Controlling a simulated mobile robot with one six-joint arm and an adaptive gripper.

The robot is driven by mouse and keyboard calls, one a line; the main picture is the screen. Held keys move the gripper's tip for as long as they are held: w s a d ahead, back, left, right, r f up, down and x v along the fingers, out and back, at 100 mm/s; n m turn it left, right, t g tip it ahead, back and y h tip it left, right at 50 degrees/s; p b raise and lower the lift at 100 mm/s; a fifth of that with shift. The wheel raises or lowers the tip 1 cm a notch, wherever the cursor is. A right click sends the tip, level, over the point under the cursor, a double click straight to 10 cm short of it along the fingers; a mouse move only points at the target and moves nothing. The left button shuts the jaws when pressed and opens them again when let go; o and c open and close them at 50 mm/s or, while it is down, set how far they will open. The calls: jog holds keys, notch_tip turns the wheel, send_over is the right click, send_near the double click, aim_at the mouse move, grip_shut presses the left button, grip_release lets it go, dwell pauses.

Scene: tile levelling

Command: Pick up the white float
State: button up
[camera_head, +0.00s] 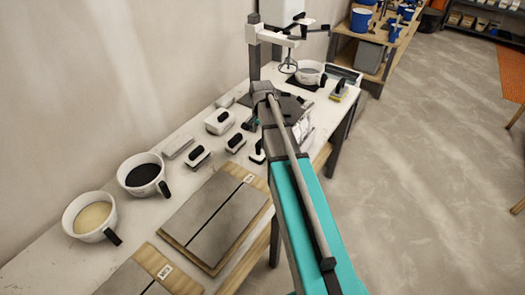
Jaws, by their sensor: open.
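Several white, block-shaped tools with dark handles lie on the white worktable (140,215). The largest white tool (219,121) has a black grip on top and lies near the wall. Smaller ones lie in front of it: one at the left (197,157), one in the middle (236,142) and one beside my arm (258,153). I cannot tell for certain which is the white float. My arm reaches over the table to the right of them, and I cannot make out my gripper's fingers.
A bowl of dark material (142,172) and a bowl of beige material (92,214) stand at the left. Grey tiles on a wooden board (215,217) lie at the front. A mixing stand (254,45) and a white bucket (309,72) stand at the back. Open floor is at the right.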

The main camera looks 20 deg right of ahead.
aim_at(258, 156)
jog(key=shift+s+d+f+b, duration=0.1)
jog(key=shift+d+f+b, duration=0.1)
jog(key=shift+f+b, duration=1.35)
jog(key=shift+a+f+b, duration=0.1)
jog(key=shift+f+b, duration=0.8)
jog(key=shift+f, duration=0.1)
grip_shut()
